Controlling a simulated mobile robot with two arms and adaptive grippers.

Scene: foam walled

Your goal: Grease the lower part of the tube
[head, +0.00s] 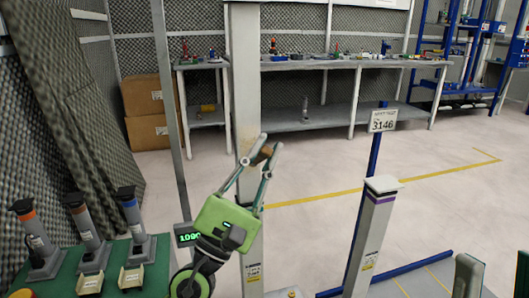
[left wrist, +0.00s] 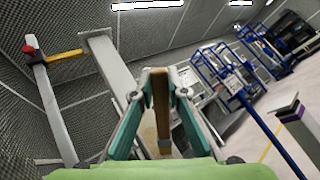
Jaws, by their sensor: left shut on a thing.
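My left gripper (head: 262,152) has a green body and thin grey-green fingers, shut on a short brown stick-like thing (head: 262,154). In the left wrist view the brown thing (left wrist: 161,108) stands lengthwise between the fingertips (left wrist: 160,85); I cannot tell what its end is. A tall pale square tube (head: 245,85) rises behind the gripper, with a label low down. The fingers overlap it in the head view; touching is unclear. A shorter pale tube (head: 376,232) with a white cap and purple band stands to the right.
A green table (head: 160,265) at lower left holds several grey upright cylinders with coloured bands (head: 37,238) and small cream blocks. A blue post with the sign 3146 (head: 383,120) stands behind the shorter tube. A workbench (head: 310,63) lines the back. Open floor lies between.

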